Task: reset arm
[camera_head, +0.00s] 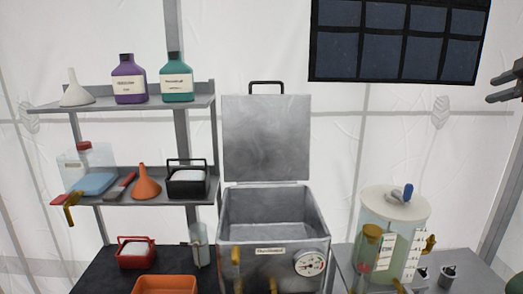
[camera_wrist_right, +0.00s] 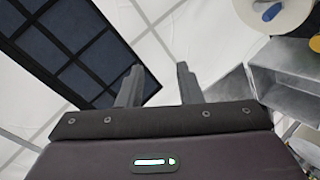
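My right gripper (camera_head: 492,89) is at the far right edge of the head view, raised high beside the window panel and clear of the tables. In the right wrist view its two dark fingers (camera_wrist_right: 158,72) stand apart with nothing between them. My left gripper is not in view. The task names no object.
An open metal box with a gauge (camera_head: 272,252) stands in the middle, its lid (camera_head: 266,140) raised. A shelf unit (camera_head: 130,104) with bottles and funnels is on the left. A lidded clear tank (camera_head: 395,205) stands lower right. A dark panel (camera_head: 398,40) hangs above.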

